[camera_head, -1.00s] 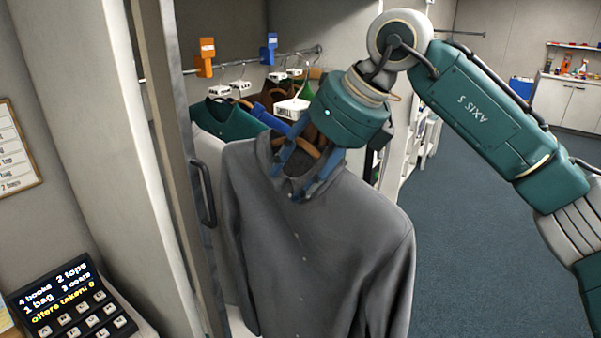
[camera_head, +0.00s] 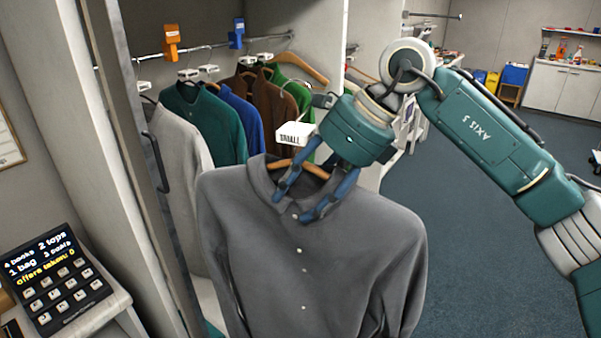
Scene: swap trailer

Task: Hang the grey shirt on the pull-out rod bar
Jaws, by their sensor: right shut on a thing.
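The grey shirt (camera_head: 310,265) hangs upright on a wooden hanger (camera_head: 297,168) in front of the open wardrobe. A white tag reading "SMALL" (camera_head: 293,135) is at the hanger's top. My right gripper (camera_head: 293,206) is shut at the hanger and collar, its blue fingers in front of the shirt's neck; the exact grip is partly hidden. A short metal bar (camera_head: 435,15) juts out to the right at the top, beyond my arm; it looks like the pull-out rod, apart from the shirt. My left gripper is out of view.
A wardrobe rail (camera_head: 200,47) carries orange (camera_head: 170,42) and blue (camera_head: 236,33) clips and several garments, including a green shirt (camera_head: 205,120). A door with a dark handle (camera_head: 156,162) stands left of the shirt. A keypad (camera_head: 62,283) sits lower left. Carpet (camera_head: 480,240) at right is open.

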